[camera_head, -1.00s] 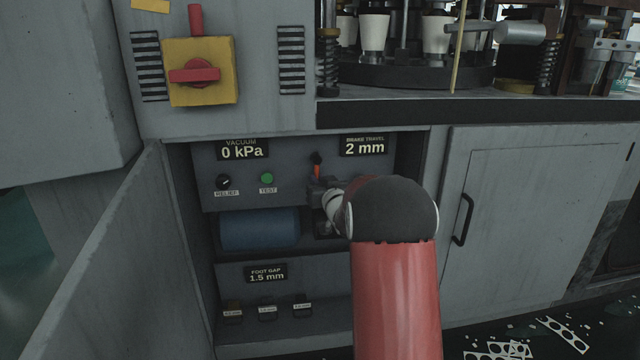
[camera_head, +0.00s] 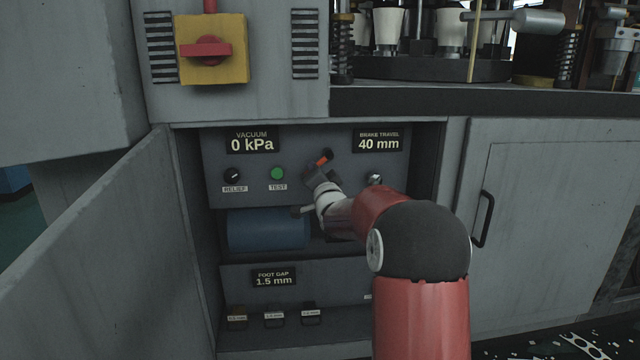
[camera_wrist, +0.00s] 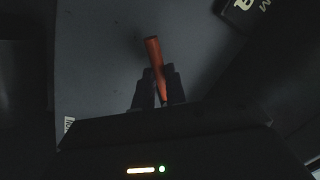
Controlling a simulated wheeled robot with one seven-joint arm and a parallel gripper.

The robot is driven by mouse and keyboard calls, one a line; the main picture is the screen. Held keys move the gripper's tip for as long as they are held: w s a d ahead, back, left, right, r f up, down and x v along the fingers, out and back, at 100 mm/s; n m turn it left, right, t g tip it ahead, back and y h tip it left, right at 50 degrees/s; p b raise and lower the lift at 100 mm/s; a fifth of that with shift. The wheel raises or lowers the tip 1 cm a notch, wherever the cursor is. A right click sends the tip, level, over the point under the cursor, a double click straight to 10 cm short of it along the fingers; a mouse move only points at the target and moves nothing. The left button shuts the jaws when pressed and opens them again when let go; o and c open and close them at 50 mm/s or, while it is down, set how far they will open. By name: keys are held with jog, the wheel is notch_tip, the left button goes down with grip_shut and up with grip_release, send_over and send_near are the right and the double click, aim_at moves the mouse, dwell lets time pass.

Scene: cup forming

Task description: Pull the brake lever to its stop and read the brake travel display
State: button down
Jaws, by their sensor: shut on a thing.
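The brake lever (camera_head: 324,157) has an orange-red grip with a dark end, in the upper middle of the open cabinet. It leans over to the upper right in the head view. My gripper (camera_head: 319,176) is shut on it from below. In the wrist view, the orange lever (camera_wrist: 154,62) stands out between the two dark fingers of my gripper (camera_wrist: 159,88). The brake travel display (camera_head: 378,141), to the right of the lever, reads 40 mm. The lever's lower part and pivot are hidden by my gripper.
The vacuum display (camera_head: 252,143) reads 0 kPa, above the relief knob (camera_head: 232,175) and green test button (camera_head: 278,173). A blue cylinder (camera_head: 268,230) lies below. The foot gap display (camera_head: 274,278) reads 1.5 mm. The open cabinet door (camera_head: 90,250) stands at left.

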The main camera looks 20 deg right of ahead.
jog(key=shift+a+r+m+b, duration=0.15)
jog(key=shift+r+m+b, duration=0.15)
jog(key=shift+m, duration=0.3)
jog(key=shift+a+r+m+b, duration=0.15)
jog(key=shift+m+b, duration=0.15)
jog(key=shift+m, duration=0.3)
jog(key=shift+a+r+h, duration=0.1)
jog(key=shift+r+h, duration=0.1)
jog(key=shift+h, duration=0.1)
jog(key=c, duration=1.4)
grip_release()
jog(key=shift+c, duration=0.2)
jog(key=shift+w+f, duration=0.1)
jog(key=shift+f, duration=0.1)
jog(key=v, duration=0.7)
jog(key=shift+s+b, duration=0.35)
jog(key=shift+s, duration=0.05)
jog(key=shift+a, duration=0.1)
